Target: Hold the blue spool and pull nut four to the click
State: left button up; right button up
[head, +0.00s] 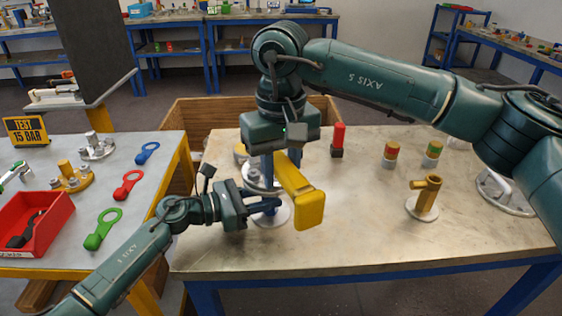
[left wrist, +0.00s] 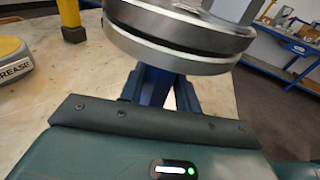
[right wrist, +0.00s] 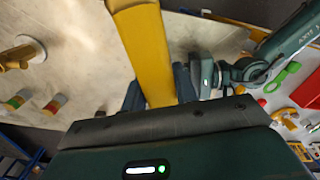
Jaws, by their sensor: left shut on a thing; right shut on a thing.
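My right gripper (head: 284,160) is shut on a long yellow tool (head: 302,195), which slants down toward the front of the table. In the right wrist view the yellow tool (right wrist: 143,50) runs between the fingers (right wrist: 160,90). My left gripper (head: 268,203) reaches in low from the left, beside the yellow tool. In the left wrist view its blue fingers (left wrist: 168,90) are closed beneath a pair of round grey flanges (left wrist: 175,35) with a dark ring between them. The blue spool's body is mostly hidden by the fingers and flanges. Nut four cannot be picked out.
A brass fitting (head: 424,195), a red-topped piece (head: 338,140) and two banded cylinders (head: 390,152) (head: 432,152) stand right on the worktable. The left table bears coloured ring wrenches (head: 103,228) and a red tray (head: 38,222). The worktable's front right is clear.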

jog(key=shift+f, duration=0.15)
jog(key=shift+f, duration=1)
pick_arm(q)
jog(key=o, duration=1)
pick_arm(e)
jog(key=shift+m, duration=0.8)
jog(key=r, duration=0.1)
jog(key=a+r, duration=0.1)
jog(key=r, duration=0.3)
jog(key=shift+s+a, duration=0.25)
jog(key=shift+a, duration=0.1)
pick_arm(q)
jog(key=shift+a, duration=0.15)
